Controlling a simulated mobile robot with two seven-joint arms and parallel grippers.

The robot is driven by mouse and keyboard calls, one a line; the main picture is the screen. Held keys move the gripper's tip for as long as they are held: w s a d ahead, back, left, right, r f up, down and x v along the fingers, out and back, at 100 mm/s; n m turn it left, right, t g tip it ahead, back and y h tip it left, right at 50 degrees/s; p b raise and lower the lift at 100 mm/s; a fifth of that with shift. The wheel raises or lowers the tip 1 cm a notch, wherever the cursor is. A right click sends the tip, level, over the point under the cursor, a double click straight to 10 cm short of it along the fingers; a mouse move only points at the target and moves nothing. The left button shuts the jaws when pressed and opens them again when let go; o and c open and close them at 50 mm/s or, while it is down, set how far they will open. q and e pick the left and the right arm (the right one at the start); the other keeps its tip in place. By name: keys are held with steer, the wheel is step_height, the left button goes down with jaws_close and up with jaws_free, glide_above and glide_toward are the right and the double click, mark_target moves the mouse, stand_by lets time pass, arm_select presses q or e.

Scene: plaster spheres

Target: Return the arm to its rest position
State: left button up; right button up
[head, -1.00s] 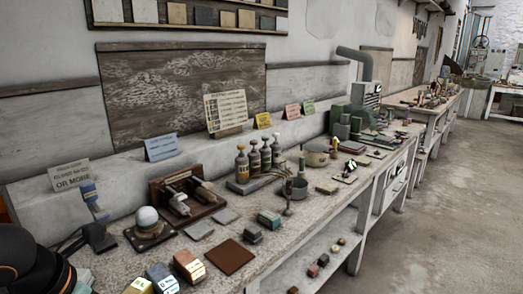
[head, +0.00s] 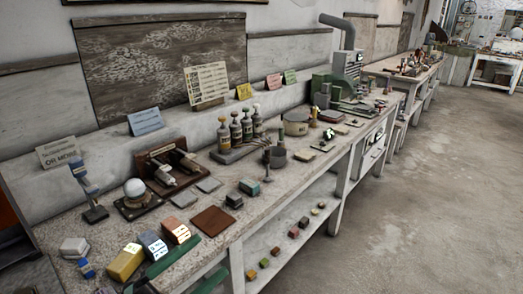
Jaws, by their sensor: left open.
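My left gripper (head: 213,254) comes in at the bottom of the head view. Its two long green fingers stand apart with nothing between them, near the front edge of the workbench (head: 290,187). The rest of my left arm is cut off by the bottom of the picture. My right gripper is not in view.
A white plaster sphere (head: 134,188) sits on a dark stand at the left. Small blocks lie on the lower shelf (head: 315,205). The floor (head: 410,210) at the right is clear.

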arm_select(q)
steer(key=a+f+n+t+y+p, duration=0.15)
steer(key=a+f+n+y, duration=0.25)
steer(key=f+n+y, duration=0.4)
steer(key=a+f+n+t+y, duration=0.25)
steer(key=f+n+y, duration=0.25)
steer(key=f+n, duration=0.35)
steer(key=s+f+n+g+y, duration=0.2)
steer(key=s+f+n+g, duration=0.3)
steer(key=s+f+g, duration=0.3)
steer(key=s+f+p, duration=0.1)
steer(key=s+f, duration=0.3)
steer(key=f, duration=0.3)
steer(key=shift+f, duration=0.3)
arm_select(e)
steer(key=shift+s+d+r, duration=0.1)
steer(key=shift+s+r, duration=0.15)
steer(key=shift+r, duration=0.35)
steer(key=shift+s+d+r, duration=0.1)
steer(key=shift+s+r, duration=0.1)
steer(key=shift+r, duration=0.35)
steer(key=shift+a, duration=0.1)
